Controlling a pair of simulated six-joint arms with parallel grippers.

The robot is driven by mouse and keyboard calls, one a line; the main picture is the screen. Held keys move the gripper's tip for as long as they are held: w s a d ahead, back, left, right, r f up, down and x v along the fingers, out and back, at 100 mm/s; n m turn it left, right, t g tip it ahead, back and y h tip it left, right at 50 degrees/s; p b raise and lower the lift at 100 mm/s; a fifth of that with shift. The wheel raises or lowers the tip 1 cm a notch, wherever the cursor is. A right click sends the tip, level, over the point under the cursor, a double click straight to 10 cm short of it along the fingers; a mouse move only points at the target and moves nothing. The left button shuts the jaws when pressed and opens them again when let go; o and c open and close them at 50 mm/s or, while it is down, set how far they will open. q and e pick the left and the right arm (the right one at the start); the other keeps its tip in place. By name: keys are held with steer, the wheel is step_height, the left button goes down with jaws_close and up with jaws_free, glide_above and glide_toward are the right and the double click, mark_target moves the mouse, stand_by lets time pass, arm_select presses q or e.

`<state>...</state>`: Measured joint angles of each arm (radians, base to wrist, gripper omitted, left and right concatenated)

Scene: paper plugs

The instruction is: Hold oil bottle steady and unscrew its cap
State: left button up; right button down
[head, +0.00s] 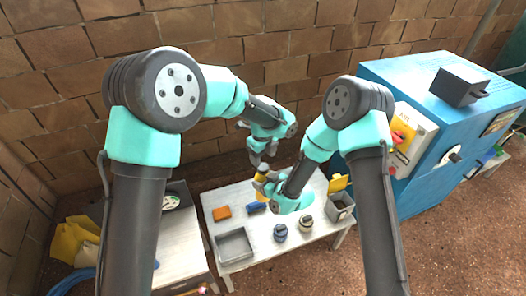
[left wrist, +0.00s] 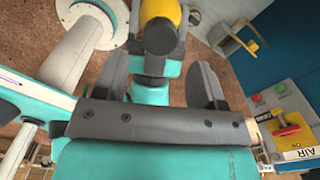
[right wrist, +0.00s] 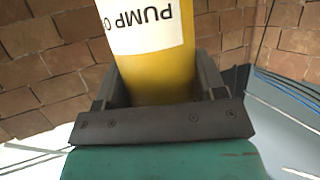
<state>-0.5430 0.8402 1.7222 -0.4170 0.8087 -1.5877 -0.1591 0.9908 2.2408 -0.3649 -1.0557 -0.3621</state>
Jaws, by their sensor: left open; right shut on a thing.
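The oil bottle (right wrist: 150,75) is yellow with a white label reading "PUMP" and part of another word. My right gripper (head: 268,185) is shut around its body and holds it above the table. In the right wrist view its top is out of frame. In the left wrist view the bottle (left wrist: 163,10) shows at the top edge, with its round dark grey cap (left wrist: 159,37) facing the camera. My left gripper (head: 257,158) is open and empty above the bottle.
The white table (head: 285,236) carries a grey tray (head: 234,245), an orange block (head: 222,212), a blue item (head: 256,208) and two small round jars (head: 280,233). A grey bin (head: 341,206) stands at its right. A blue cabinet (head: 430,140) is at right, a brick wall behind.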

mark_target(263, 166)
arm_select(q)
step_height(263, 166, down, 6)
steer(key=shift+r, duration=0.15)
stand_by(0.3)
steer(key=c, duration=0.9)
steer(key=shift+n, duration=1.8)
steer(key=shift+c, duration=0.2)
steer(key=o, duration=1)
